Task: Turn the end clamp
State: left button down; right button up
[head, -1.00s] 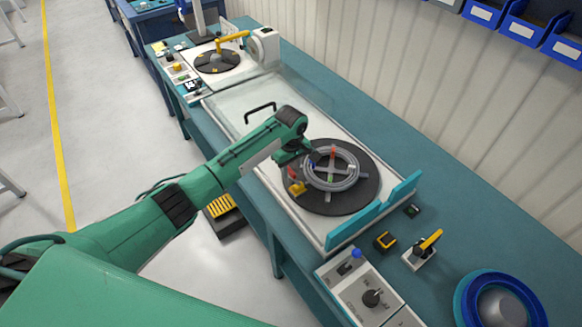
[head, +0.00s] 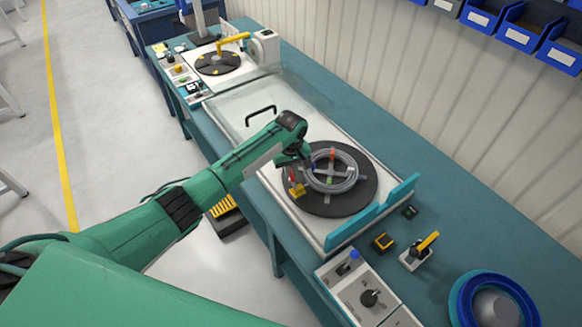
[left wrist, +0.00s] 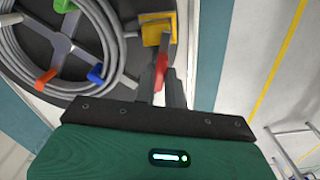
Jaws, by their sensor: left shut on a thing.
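The end clamp is a yellow block (head: 297,190) with a red lever (head: 292,174) at the left edge of the dark turntable (head: 345,207). The wrist view shows the yellow block (left wrist: 155,30) and the red lever (left wrist: 161,68) close up. My left gripper (head: 294,166) is over the clamp; in the wrist view its fingers (left wrist: 162,88) are shut on the red lever. The fingers partly hide the lever. A grey cable coil (head: 352,182) lies on the turntable around a cross frame with coloured tabs. My right gripper is not in view.
A clear cover with a black handle (head: 261,113) is left of the turntable. Teal guards (head: 372,216) stand at its near right edge. A control panel (head: 365,290) and a yellow-handled toggle (head: 420,250) are nearer. A blue reel (head: 495,300) is at lower right.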

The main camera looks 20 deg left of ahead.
pick_arm(q)
jog(key=m+p, duration=0.2)
jog(key=m, duration=0.2)
jog(key=shift+r+m, duration=0.1)
jog(key=shift+m, duration=0.2)
jog(key=m+p, duration=0.1)
jog(key=m, duration=0.3)
jog(key=shift+m+p, duration=0.3)
jog(key=m, duration=0.4)
jog(key=shift+m+p, duration=0.3)
jog(key=shift+m, duration=0.4)
jog(key=c, duration=1.5)
grip_release()
jog(key=shift+o, duration=0.2)
